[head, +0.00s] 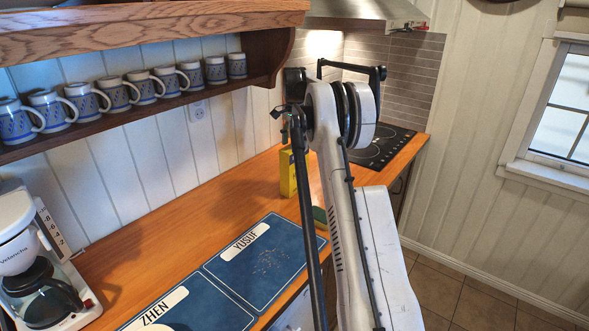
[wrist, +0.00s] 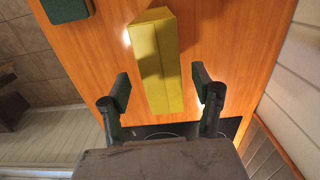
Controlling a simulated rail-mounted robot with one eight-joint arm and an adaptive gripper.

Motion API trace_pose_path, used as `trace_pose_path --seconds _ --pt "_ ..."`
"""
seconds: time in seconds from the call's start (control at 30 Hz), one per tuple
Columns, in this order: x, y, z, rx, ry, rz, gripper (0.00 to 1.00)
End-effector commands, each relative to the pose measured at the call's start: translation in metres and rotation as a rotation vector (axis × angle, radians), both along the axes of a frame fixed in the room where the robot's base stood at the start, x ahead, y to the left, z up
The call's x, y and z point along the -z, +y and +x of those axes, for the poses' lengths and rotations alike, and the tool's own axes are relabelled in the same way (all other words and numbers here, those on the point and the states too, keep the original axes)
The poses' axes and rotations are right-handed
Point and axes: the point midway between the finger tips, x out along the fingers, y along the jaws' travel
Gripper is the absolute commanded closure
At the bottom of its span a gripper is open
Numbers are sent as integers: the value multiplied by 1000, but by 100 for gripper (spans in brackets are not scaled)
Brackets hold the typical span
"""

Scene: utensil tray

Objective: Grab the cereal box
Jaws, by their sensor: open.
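The cereal box is a plain yellow box (head: 287,172) standing on the wooden counter near the wall in the head view, partly hidden by my arm. In the wrist view the yellow box (wrist: 157,62) fills the upper middle. My gripper (wrist: 160,88) is open in the wrist view, with one dark finger on each side of the box. A gap shows between each finger and the box. Contact is not visible. In the head view my arm hides much of the area around the gripper.
A dark green object (wrist: 66,9) lies on the counter beside the box. Blue mats named YUSUF (head: 262,268) and ZHEN (head: 190,308) lie nearer. A coffee maker (head: 40,270) stands at the left. Several mugs (head: 112,93) line the shelf. A black cooktop (head: 378,150) is behind.

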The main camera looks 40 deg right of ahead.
Motion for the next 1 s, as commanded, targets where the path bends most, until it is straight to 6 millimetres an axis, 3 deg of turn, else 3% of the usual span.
trace_pose_path --seconds 0.17,0.47,0.77,1.0 --pt "11 0 1 0 0 0 38" --pt "49 0 2 0 0 0 38" --pt "55 0 2 0 0 0 38" --pt "54 0 2 0 0 0 69"
